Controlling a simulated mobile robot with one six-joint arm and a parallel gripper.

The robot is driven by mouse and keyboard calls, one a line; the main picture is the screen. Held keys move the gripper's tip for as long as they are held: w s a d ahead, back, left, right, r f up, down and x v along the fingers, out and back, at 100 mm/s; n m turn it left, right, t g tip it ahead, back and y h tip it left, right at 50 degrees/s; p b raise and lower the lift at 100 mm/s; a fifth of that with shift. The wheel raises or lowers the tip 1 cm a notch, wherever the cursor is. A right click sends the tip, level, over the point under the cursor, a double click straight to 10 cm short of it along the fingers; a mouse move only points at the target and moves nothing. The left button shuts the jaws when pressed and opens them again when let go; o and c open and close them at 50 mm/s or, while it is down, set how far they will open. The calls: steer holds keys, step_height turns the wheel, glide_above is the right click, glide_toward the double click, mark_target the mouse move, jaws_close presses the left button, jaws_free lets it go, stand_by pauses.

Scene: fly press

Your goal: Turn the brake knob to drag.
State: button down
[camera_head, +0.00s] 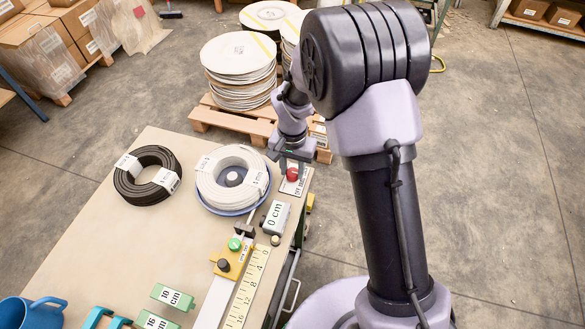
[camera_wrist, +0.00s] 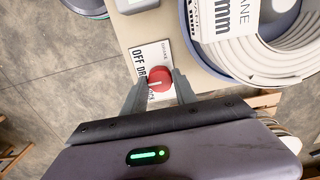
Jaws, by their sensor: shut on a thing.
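The red brake knob (camera_wrist: 160,78) sits on a white label plate (camera_wrist: 138,53) with black lettering; "OFF" and "DR" can be read, the rest is partly covered. A pale pointer line shows on the knob's face, but I cannot tell for sure which word it points to. My gripper (camera_wrist: 159,84) is shut on the knob, one finger on each side. In the head view the red knob (camera_head: 292,174) is at the table's far right corner, with my gripper (camera_head: 291,163) over it.
A white cable coil (camera_head: 232,165) on a blue dish lies just left of the knob on the table (camera_head: 95,225). A black coil (camera_head: 147,175) lies farther left. Pallets with stacked discs (camera_head: 239,90) stand behind.

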mark_target(292, 172)
steer(key=c, duration=1)
jaws_free()
step_height(292, 172, up, 18)
steer(key=p, duration=0.6)
steer(key=shift+f+p, duration=0.25)
steer(key=shift+p, duration=0.05)
